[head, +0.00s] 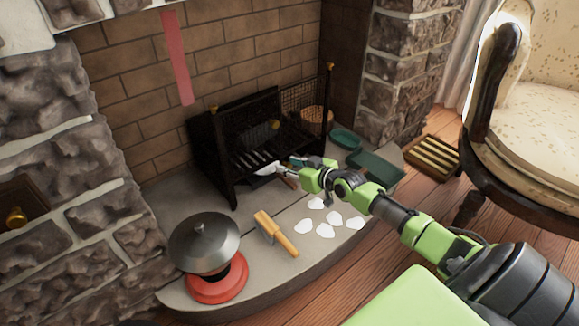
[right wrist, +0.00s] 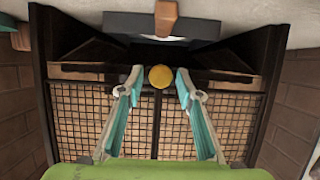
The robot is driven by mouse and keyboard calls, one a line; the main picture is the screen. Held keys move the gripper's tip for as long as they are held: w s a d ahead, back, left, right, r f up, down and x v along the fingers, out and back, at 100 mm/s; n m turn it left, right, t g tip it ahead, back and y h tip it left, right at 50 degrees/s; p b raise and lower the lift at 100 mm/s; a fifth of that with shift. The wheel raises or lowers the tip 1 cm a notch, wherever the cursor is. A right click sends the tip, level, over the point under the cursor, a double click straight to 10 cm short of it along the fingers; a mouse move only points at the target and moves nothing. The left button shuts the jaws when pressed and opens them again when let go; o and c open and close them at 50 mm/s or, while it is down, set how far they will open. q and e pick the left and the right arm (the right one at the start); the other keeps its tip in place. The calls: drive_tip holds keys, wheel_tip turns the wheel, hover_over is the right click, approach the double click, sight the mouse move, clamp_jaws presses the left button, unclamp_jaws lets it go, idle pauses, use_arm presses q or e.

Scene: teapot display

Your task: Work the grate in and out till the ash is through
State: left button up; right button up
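The black fireplace grate (head: 235,160) stands against the brick back wall in the head view, with dark bars inside. In the right wrist view a round brass knob (right wrist: 160,77) shows between my right gripper's fingertips (right wrist: 159,76), with a gap on each side. The gripper is open, and its distance from the knob is unclear. In the head view my right gripper (head: 280,166) is at the front of the grate, partly covering it. A dark pan with a wooden handle (right wrist: 166,17) shows at the top of the wrist view. No ash is clearly visible. My left gripper is out of view.
Several white flat pieces (head: 325,229) and a wooden-handled brush (head: 276,233) lie on the hearth. A grey-lidded pot on a red base (head: 217,288) stands left. Green trays (head: 376,167) lie right, near a wooden rack (head: 433,157) and armchair (head: 540,120).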

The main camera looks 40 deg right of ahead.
drive_tip(key=shift+s, duration=0.25)
drive_tip(key=v, duration=1.1)
drive_tip(key=shift+s+r, duration=0.2)
drive_tip(key=shift+r, duration=0.1)
